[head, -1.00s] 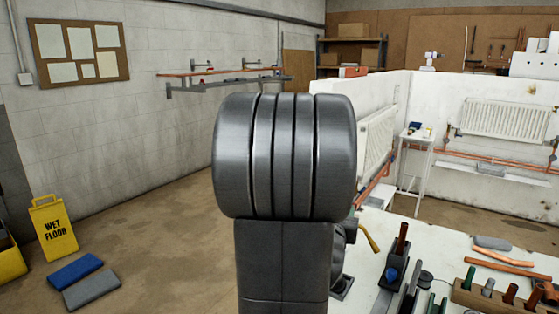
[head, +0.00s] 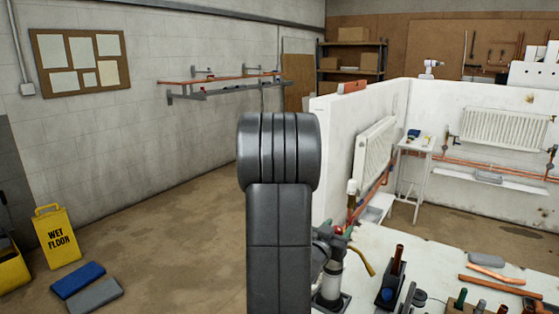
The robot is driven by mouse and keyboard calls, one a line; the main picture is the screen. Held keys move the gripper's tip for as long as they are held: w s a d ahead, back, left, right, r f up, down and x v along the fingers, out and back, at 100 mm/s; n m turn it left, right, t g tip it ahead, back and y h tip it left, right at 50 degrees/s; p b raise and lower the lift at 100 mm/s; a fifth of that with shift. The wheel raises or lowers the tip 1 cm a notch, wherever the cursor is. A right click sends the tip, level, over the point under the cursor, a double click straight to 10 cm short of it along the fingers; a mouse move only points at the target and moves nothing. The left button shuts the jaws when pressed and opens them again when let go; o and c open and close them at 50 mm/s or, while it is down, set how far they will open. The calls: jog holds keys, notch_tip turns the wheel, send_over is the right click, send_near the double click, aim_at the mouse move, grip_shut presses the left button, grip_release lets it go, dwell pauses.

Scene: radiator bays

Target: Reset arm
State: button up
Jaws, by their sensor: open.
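My arm (head: 279,235) rises through the middle of the head view, a dark grey link topped by a ribbed, rounded joint. The joint stands in front of the back wall and the left end of the white partition. My gripper is not in view, so I cannot see its fingers or anything between them. No held object shows.
A white workbench (head: 400,240) at lower right carries a blowtorch (head: 330,280), copper pipe pieces (head: 495,274) and tools, close beside my arm. White partition walls with radiators (head: 375,152) stand behind it.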

jog(key=s+a+n+y+b, duration=0.1)
jog(key=s+a+b, duration=0.2)
jog(key=s+a, duration=0.5)
jog(key=shift+s+a+n+t+y, duration=0.3)
jog(key=shift+s+a+t, duration=0.1)
jog(key=shift+s, duration=0.7)
jog(key=shift+d+r, duration=0.1)
